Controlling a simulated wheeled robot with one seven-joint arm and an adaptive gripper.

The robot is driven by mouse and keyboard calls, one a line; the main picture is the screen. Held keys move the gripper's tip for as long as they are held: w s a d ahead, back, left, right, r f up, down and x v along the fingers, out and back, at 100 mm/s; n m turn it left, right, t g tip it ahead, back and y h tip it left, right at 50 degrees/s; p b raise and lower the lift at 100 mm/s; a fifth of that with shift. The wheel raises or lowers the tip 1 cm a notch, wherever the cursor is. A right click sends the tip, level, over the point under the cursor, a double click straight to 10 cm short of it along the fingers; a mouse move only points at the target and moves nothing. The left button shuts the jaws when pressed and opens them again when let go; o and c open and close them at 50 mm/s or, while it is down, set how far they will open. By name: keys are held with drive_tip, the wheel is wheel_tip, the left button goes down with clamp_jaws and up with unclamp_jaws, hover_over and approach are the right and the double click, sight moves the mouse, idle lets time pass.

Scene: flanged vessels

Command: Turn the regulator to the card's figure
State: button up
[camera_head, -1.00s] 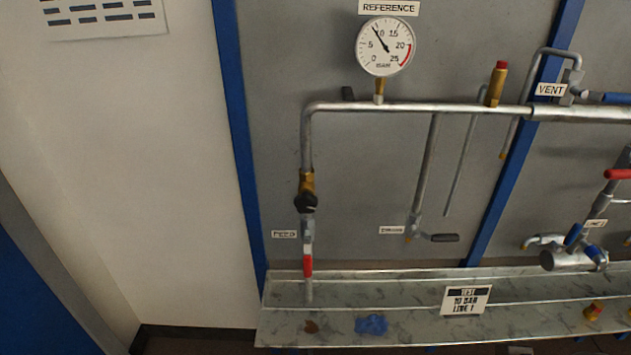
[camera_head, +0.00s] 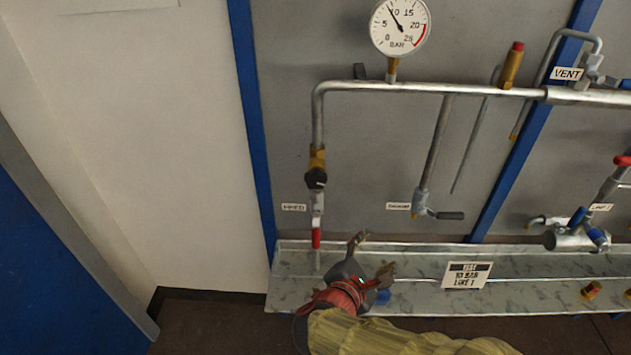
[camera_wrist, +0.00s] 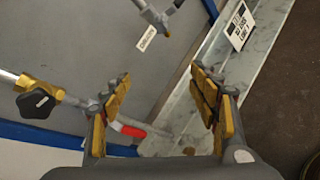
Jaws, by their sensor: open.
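The regulator, a brass body with a black knob (camera_head: 316,178), sits on the vertical feed pipe at the left of the panel. Its black knob also shows at the left edge of the wrist view (camera_wrist: 38,102), outside my fingers. The card (camera_head: 466,275) stands on the metal ledge and reads TEST 10 BAR LINE 1. The round gauge (camera_head: 400,26) has its needle pointing up-left, close to the 10 mark. My gripper (camera_head: 373,255) is open and empty, low in front of the ledge, below and right of the regulator. Its spread fingers show in the wrist view (camera_wrist: 160,85).
A red-handled valve (camera_head: 316,238) sits below the regulator. A drain valve with a dark lever (camera_head: 440,214) hangs to the right. Brass fittings (camera_head: 591,290) lie on the ledge (camera_head: 420,295) at right. The wall left of the panel is bare.

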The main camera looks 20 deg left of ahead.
drive_tip(key=w+a+r+n+t+y, duration=0.2)
drive_tip(key=a+n+t+y, duration=0.1)
drive_tip(key=a+n, duration=0.3)
drive_tip(key=n+t+y, duration=0.1)
drive_tip(key=n+y, duration=0.3)
drive_tip(key=y, duration=0.1)
approach(315, 183)
drive_tip(key=w, duration=0.2)
drive_tip(key=shift+t+h, duration=0.3)
drive_tip(key=shift+h, duration=0.1)
drive_tip(key=x, duration=0.2)
drive_tip(key=b+x, duration=0.1)
drive_tip(key=x, duration=0.4)
drive_tip(key=shift+w+a+f, duration=0.1)
drive_tip(key=shift+w+a, duration=0.1)
drive_tip(key=shift+a, duration=0.3)
drive_tip(key=shift+c, duration=1.3)
drive_tip(key=c, duration=0.7)
drive_tip(key=shift+b, duration=0.3)
drive_tip(key=shift+c, duration=0.9)
